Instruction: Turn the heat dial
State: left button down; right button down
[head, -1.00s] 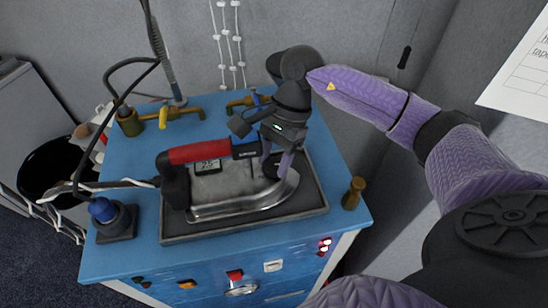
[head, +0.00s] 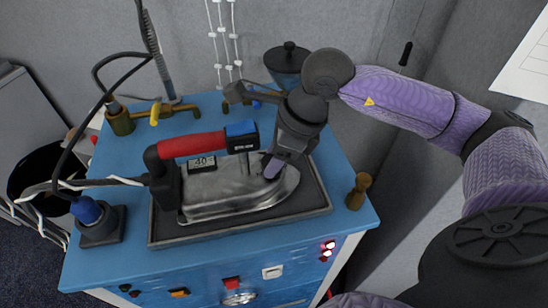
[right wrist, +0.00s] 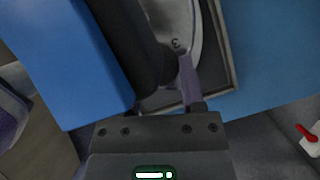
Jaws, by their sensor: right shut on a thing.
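A steam iron (head: 235,190) with a metal body, a red and blue handle (head: 195,145) and a small display (head: 202,163) reading about 40 lies flat on a dark-rimmed rest. My right gripper (head: 268,165) reaches down from the right at the front part of the iron, under the blue handle end. It is shut on the heat dial, which its fingers and wrist mostly hide. In the right wrist view a purple finger (right wrist: 188,80) stands beside a dark part, with a mark like a 3 on the metal near it. My left gripper is not in view.
The rest's rim (head: 325,205) lies on a blue table (head: 335,165). A blue-capped black base (head: 98,220) stands at left, brass valves (head: 165,110) behind, and a small brass knob (head: 357,192) at right. Hoses and a cable run in from the left.

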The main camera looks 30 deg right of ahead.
jog(key=m+t+h+b, duration=0.1)
jog(key=m, duration=0.2)
jog(key=shift+a+m+b, duration=0.1)
jog(key=shift+m+b, duration=0.2)
jog(key=shift+m, duration=0.3)
